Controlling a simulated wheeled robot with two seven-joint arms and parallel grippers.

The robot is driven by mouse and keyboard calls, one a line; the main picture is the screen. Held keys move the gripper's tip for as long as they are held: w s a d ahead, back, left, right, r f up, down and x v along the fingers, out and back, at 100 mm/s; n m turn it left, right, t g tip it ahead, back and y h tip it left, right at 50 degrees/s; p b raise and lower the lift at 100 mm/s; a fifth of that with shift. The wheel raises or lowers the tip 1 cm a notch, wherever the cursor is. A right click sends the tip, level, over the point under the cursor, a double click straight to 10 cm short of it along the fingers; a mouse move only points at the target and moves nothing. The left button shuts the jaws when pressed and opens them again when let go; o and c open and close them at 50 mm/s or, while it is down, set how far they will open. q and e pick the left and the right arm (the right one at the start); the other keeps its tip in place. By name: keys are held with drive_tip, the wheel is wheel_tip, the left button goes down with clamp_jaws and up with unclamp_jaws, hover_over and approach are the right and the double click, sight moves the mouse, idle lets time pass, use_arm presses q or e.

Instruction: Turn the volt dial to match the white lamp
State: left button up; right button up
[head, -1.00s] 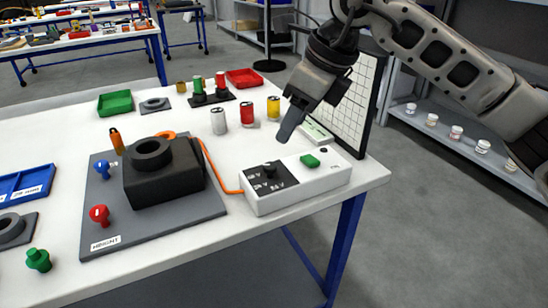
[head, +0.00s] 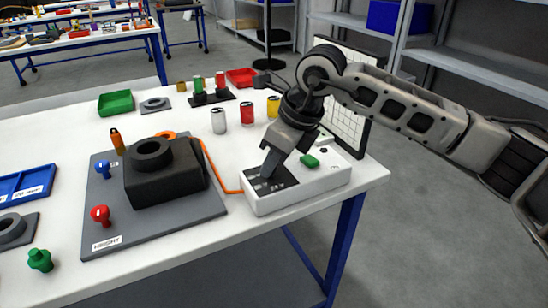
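A white control box (head: 300,192) sits at the table's right front corner. Its left top has a dark panel (head: 283,180) with white volt markings, now partly covered. The dial on that panel is hidden behind my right gripper (head: 267,172), which points down with its fingertips at the dial's place. I cannot tell whether it touches or grips the dial, or whether its fingers are apart. A green button (head: 309,160) is on the box's top, to the right of the gripper. I cannot make out a white lamp. My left gripper is out of view.
An orange cable (head: 222,180) runs from the box to a black block (head: 165,185) on a grey board (head: 150,228). Silver (head: 218,121), red (head: 247,113) and yellow (head: 273,107) cylinders stand behind. A white gridded panel (head: 345,125) rises behind the box.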

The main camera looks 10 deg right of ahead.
drive_tip(key=c, duration=0.4)
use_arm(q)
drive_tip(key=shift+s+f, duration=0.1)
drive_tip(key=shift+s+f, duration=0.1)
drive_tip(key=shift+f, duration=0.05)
use_arm(e)
drive_tip(key=shift+w+n+g+b, duration=0.1)
drive_tip(key=shift+n+g+b, duration=0.25)
drive_tip(key=shift+n, duration=0.65)
drive_tip(key=n+g+y, duration=0.1)
drive_tip(key=n, duration=0.2)
drive_tip(key=shift+w+n+b, duration=0.1)
drive_tip(key=shift+n+b, duration=0.2)
drive_tip(key=shift+b, duration=0.1)
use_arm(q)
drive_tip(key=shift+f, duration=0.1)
use_arm(e)
drive_tip(key=n+g, duration=0.1)
drive_tip(key=n, duration=0.2)
drive_tip(key=n+g, duration=0.1)
drive_tip(key=n, duration=0.2)
drive_tip(key=shift+w+r+g, duration=0.1)
drive_tip(key=shift+w+g, duration=0.1)
drive_tip(key=shift+g, duration=0.15)
drive_tip(key=shift+n, duration=0.3)
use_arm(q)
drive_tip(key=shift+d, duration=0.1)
use_arm(e)
drive_tip(key=o, duration=1)
